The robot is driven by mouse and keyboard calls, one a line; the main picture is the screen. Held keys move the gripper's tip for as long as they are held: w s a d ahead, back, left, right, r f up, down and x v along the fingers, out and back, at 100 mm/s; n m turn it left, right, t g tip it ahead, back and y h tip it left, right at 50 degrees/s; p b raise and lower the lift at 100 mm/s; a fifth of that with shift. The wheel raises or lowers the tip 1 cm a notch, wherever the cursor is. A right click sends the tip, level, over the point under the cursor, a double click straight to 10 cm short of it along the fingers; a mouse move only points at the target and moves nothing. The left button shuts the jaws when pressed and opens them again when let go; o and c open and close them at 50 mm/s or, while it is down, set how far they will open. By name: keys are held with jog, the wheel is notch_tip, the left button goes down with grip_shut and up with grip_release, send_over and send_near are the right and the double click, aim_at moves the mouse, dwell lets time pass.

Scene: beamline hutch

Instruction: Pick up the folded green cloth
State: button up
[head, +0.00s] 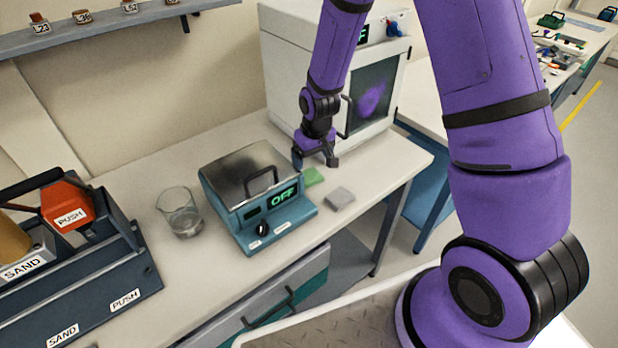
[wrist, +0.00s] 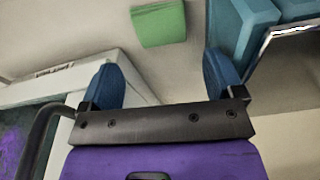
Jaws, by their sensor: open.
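The folded green cloth (head: 312,176) lies flat on the white bench, between the teal box with the OFF display and a grey folded cloth. In the wrist view the green cloth (wrist: 159,23) shows at the top, beyond my fingertips and roughly between them. My gripper (head: 315,162) is over the bench beside the green cloth, pointing down. In the wrist view my gripper (wrist: 166,75) has its two blue finger pads wide apart with nothing between them.
The teal box (head: 258,195) stands close left of the cloth. The white cabinet (head: 290,70) is behind my gripper. A grey cloth (head: 340,198) lies near the bench's front edge. A glass beaker (head: 181,212) and a dark tool carrier (head: 120,275) stand further left.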

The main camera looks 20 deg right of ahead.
aim_at(310, 175)
jog(key=shift+w+f, duration=0.2)
jog(key=shift+f, duration=1.05)
jog(key=shift+w+f, duration=0.15)
jog(key=shift+f, duration=1.15)
jog(key=shift+w+f, duration=0.2)
jog(key=shift+f, duration=1.05)
jog(key=shift+c, duration=0.4)
jog(key=c, duration=0.6)
